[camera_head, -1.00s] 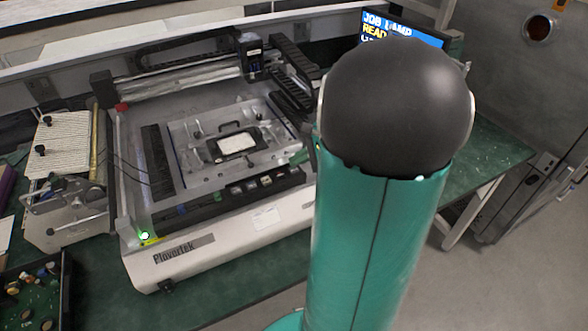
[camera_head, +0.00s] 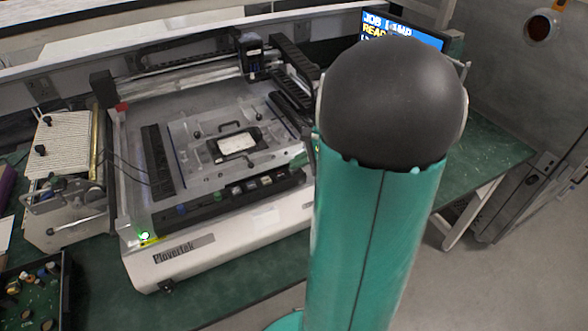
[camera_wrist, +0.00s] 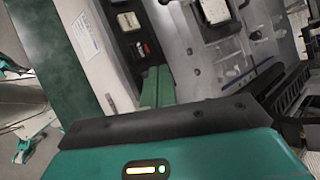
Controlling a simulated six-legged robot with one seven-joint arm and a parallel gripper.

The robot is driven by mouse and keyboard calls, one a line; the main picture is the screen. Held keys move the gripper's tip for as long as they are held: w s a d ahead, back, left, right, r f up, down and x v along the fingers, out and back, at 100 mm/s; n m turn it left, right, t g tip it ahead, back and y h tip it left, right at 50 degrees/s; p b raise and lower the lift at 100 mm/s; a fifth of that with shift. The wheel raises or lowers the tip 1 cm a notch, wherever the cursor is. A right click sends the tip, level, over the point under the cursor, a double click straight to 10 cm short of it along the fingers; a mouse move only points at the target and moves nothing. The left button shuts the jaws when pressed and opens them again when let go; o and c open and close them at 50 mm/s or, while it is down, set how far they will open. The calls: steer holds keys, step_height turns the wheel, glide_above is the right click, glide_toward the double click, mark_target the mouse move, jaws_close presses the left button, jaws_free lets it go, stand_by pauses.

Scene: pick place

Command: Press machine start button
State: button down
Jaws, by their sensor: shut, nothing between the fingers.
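The machine (camera_head: 250,228), a pale flatbed unit labelled "Plovertek", stands on the green bench. A row of buttons and switches runs along its dark front panel (camera_head: 225,193); which one is the start button cannot be read. In the wrist view a pale switch (camera_wrist: 128,21) and a small red-and-white control (camera_wrist: 142,49) sit on this panel. My gripper (camera_wrist: 158,72) is shut and empty, its green fingertips over or beside the panel near these controls. Contact cannot be told. In the head view my arm hides the machine's right end and most of the gripper.
A green light (camera_head: 145,236) glows at the machine's front left corner. A gantry head (camera_head: 250,58) stands over the bed at the back. A screen (camera_head: 404,30) is partly hidden behind my arm. A parts tray (camera_head: 66,290) and a ribbed plate (camera_head: 58,145) lie left.

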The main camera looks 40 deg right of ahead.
steer(key=shift+f, duration=0.3)
steer(key=shift+r, duration=0.1)
stand_by(0.4)
steer(key=shift+r, duration=0.75)
steer(key=shift+r, duration=0.1)
